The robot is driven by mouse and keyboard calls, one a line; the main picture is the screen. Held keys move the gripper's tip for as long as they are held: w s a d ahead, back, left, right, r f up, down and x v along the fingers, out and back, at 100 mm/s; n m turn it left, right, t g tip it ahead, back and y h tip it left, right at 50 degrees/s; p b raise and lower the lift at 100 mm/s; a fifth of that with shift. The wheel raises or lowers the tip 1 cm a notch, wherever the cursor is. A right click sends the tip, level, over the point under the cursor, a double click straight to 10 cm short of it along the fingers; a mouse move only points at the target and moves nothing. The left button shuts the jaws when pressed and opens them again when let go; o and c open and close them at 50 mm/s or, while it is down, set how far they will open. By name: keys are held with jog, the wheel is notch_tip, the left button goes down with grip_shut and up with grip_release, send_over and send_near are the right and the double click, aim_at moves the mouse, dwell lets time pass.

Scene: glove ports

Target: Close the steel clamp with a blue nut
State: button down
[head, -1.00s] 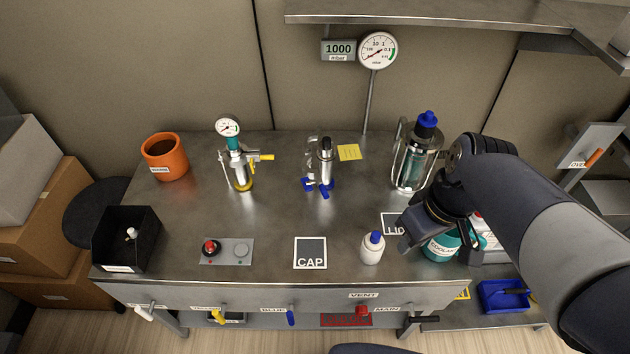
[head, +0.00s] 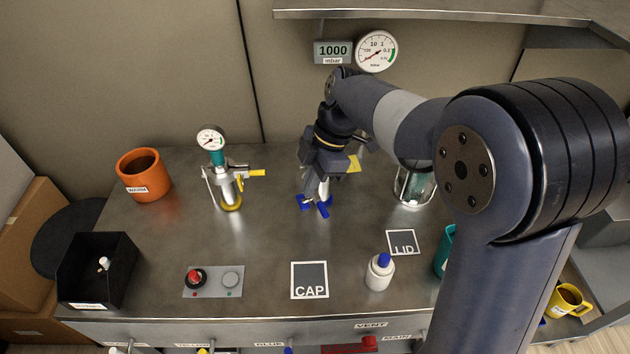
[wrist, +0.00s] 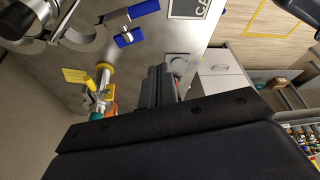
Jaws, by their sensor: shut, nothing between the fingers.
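The steel clamp (wrist: 88,38) shows at the upper left of the wrist view, with curved jaws that look spread open beside a steel fitting (wrist: 24,18). Its blue nut (wrist: 130,38) sits on a swung-out rod, near a blue handle (wrist: 144,8). In the head view the blue parts (head: 322,208) show below my gripper (head: 322,176), at the base of the steel fitting; my gripper hides most of the rest. My gripper's dark fingers (wrist: 160,76) are shut and empty, and appear apart from the clamp in the wrist view.
A similar gauge fitting (head: 222,185) with yellow parts stands to the left. A caged glass vessel (head: 412,185) stands to the right, partly behind my arm. A white bottle (head: 380,271) and a CAP mat (head: 309,278) are in front. The bench between them is clear.

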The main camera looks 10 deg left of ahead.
jog(key=x, duration=0.8)
jog(key=shift+w+d+p, duration=0.25)
jog(key=shift+w+d, duration=0.35)
jog(key=shift+d, duration=0.3)
jog(key=shift+w+d+p, duration=0.25)
jog(key=shift+w+d, duration=0.35)
jog(key=shift+d, duration=0.3)
